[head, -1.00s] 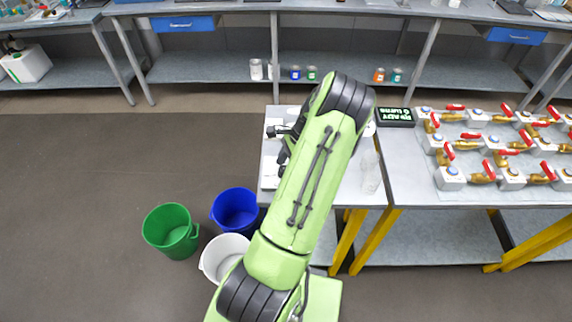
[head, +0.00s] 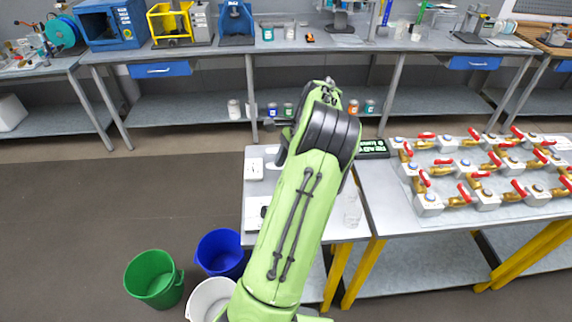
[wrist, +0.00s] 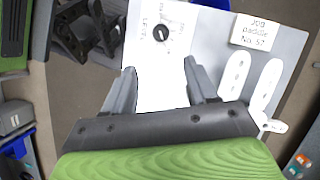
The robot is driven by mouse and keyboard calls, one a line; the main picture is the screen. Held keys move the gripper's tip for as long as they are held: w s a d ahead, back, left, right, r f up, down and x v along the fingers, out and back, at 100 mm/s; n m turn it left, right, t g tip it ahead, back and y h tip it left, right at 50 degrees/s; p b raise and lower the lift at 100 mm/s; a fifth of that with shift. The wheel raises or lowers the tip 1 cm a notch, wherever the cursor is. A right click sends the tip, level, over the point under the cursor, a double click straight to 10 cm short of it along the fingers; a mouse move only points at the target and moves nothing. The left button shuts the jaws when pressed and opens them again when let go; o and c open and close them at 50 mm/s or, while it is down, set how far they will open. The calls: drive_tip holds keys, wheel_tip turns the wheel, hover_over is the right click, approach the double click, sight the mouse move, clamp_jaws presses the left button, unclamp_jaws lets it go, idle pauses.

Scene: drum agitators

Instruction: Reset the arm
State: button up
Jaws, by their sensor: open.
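My green arm rises from the bottom of the head view and bends over the near table (head: 342,228). In the wrist view my gripper (wrist: 162,88) has its two grey fingers spread wide apart with nothing between them. Below it is a white panel with a black knob (wrist: 161,34), beyond the fingertips. A white label reading "Job paddle No. 57" (wrist: 255,34) lies to the right, with white paddle-like pieces (wrist: 250,82) beside it. In the head view my arm hides the gripper and part of the tabletop.
Green (head: 154,278), blue (head: 220,252) and white (head: 210,299) buckets stand on the floor left of the table. A display box (head: 373,148) and rows of red-handled valves (head: 485,170) are to the right. A long back bench (head: 300,47) carries equipment. The floor at left is clear.

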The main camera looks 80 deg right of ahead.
idle(0.7)
drive_tip(key=w+a+r+n+g, duration=0.1)
drive_tip(key=w+a+r+n, duration=0.2)
drive_tip(key=w, duration=0.2)
drive_tip(key=w+a+r+n+g+h, duration=0.1)
drive_tip(key=w+a+r+n, duration=0.15)
drive_tip(key=w, duration=0.35)
drive_tip(key=w+a+r+n+g, duration=0.1)
drive_tip(key=w+a+r+n, duration=0.15)
drive_tip(key=w+a, duration=0.2)
drive_tip(key=w+a+r+n+h, duration=0.2)
drive_tip(key=w+a+r+n, duration=0.2)
drive_tip(key=w+a+n, duration=0.45)
drive_tip(key=s+a+n+t, duration=0.2)
drive_tip(key=s+a+n, duration=0.2)
drive_tip(key=a, duration=0.8)
drive_tip(key=s+a+r+n+t, duration=0.1)
drive_tip(key=s+a+n, duration=0.3)
drive_tip(key=a+n, duration=0.5)
drive_tip(key=a+t, duration=0.1)
drive_tip(key=a, duration=0.3)
drive_tip(key=shift+s+a+t, duration=0.3)
drive_tip(key=shift+s+t, duration=0.05)
drive_tip(key=shift+t, duration=0.05)
